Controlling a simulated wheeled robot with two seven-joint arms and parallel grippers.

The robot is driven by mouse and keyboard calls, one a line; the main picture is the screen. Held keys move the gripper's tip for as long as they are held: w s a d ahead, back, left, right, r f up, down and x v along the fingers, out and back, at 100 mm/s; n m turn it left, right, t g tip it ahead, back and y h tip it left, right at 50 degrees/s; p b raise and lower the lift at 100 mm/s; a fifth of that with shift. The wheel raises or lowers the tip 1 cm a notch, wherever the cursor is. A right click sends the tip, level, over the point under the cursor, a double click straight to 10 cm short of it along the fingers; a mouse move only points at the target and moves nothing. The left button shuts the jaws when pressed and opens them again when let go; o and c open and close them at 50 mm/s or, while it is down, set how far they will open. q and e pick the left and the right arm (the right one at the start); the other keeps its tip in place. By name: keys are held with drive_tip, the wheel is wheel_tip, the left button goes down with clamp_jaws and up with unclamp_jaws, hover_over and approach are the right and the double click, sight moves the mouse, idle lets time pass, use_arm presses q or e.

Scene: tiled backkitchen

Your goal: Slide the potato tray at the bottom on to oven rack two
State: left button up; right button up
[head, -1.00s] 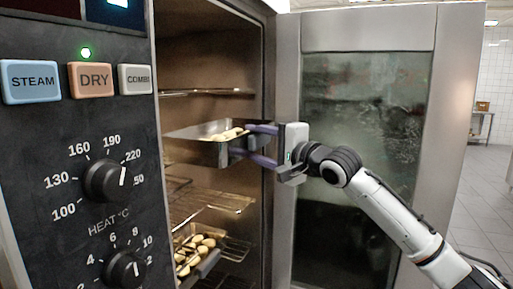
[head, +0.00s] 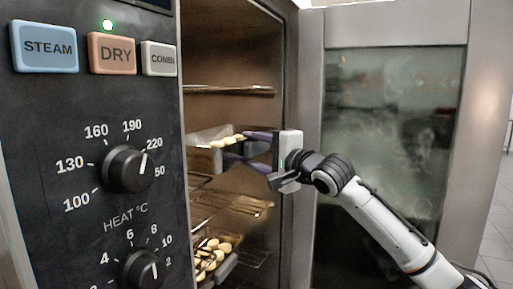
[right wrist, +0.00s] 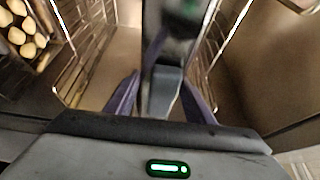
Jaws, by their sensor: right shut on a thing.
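A metal tray with potatoes (head: 207,163) is inside the open oven, in the upper-middle part of the cavity. My right gripper (head: 240,149) is shut on its near end. In the right wrist view the purple fingers (right wrist: 155,98) close around the dark tray end (right wrist: 166,88). A second tray of potatoes (head: 228,268) sits low in the oven, below the wire racks; its potatoes also show in the right wrist view (right wrist: 27,42). A wire rack (head: 235,203) lies below the held tray. Whether the held tray touches a support is unclear. My left gripper is out of view.
The control panel (head: 85,215) with knobs and STEAM, DRY and COMBI buttons borders the opening on the left. The open glass door (head: 385,120) stands on the right, behind my right arm. Another rack (head: 230,90) spans the cavity above the held tray.

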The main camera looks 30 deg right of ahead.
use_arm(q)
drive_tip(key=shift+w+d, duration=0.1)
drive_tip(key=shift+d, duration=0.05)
use_arm(e)
drive_tip(key=shift+f, duration=0.1)
drive_tip(key=shift+a, duration=0.1)
drive_tip(key=o, duration=1.8)
drive_tip(key=shift+f, duration=0.45)
drive_tip(key=shift+s, duration=0.3)
use_arm(q)
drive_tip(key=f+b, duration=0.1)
drive_tip(key=b, duration=0.2)
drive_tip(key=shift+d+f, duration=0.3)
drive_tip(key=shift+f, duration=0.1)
use_arm(e)
drive_tip(key=s, duration=0.6)
drive_tip(key=s+d, duration=0.1)
drive_tip(key=s, duration=0.2)
drive_tip(key=shift+s+r, duration=0.3)
drive_tip(key=shift+s, duration=0.05)
